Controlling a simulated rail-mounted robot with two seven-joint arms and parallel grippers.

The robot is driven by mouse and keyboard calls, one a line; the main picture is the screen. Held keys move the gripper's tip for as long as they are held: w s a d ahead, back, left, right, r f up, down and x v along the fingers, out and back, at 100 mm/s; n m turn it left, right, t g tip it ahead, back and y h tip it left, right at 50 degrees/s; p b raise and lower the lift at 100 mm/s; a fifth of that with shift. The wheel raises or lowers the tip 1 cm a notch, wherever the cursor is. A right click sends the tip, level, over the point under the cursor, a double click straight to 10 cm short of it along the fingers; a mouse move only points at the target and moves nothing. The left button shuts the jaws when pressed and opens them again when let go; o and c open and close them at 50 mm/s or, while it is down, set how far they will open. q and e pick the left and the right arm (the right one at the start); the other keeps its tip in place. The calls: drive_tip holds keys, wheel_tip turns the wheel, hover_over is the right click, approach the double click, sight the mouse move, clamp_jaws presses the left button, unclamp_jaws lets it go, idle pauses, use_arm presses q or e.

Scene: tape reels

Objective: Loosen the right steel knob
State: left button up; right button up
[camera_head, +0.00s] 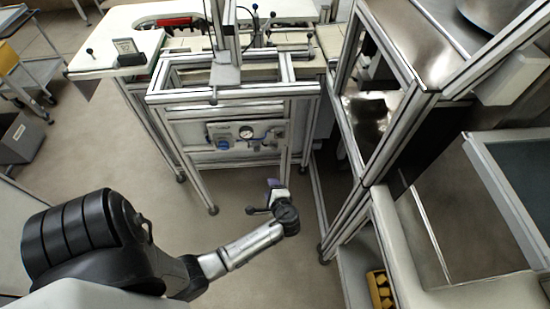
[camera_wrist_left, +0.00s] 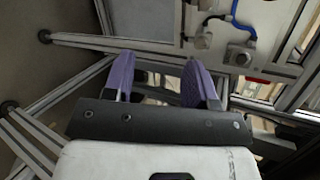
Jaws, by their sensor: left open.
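My left gripper (camera_head: 272,184) is held out in front of the metal-framed machine, below its panel, in the head view. In the left wrist view its two purple fingers (camera_wrist_left: 160,78) stand apart with nothing between them. The panel (camera_head: 240,136) carries a round gauge (camera_head: 246,132), a blue part and small fittings. In the left wrist view a grey metal fitting (camera_wrist_left: 240,54) with a blue tube sits on the panel, up and right of the fingers, apart from them. I cannot tell which fitting is the right steel knob. My right gripper is not in view.
The machine's aluminium frame legs (camera_head: 190,165) stand on both sides of the panel. A tall metal-framed cabinet (camera_head: 375,120) is close on the right. A white table (camera_head: 118,28) extends at the back left. The floor (camera_head: 120,150) at left is open.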

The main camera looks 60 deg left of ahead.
sight(275, 150)
use_arm(q)
drive_tip(key=w+a+m+t+y, duration=0.1)
drive_tip(key=w+a+m, duration=0.2)
drive_tip(key=a+m, duration=0.1)
drive_tip(key=w+a+m+t+y+b, duration=0.1)
drive_tip(key=w+a+m+t, duration=0.1)
drive_tip(key=m, duration=0.4)
drive_tip(key=w+a+m+t+y, duration=0.1)
drive_tip(key=w+a+m+t, duration=0.1)
drive_tip(key=a+m, duration=0.3)
drive_tip(key=shift+w+a+r+b, duration=0.2)
drive_tip(key=shift+w+a, duration=0.25)
drive_tip(key=shift+w+a+r+b, duration=0.2)
drive_tip(key=shift+w+a, duration=0.2)
drive_tip(key=shift+w, duration=0.05)
drive_tip(key=shift+c, duration=0.2)
drive_tip(key=c, duration=0.9)
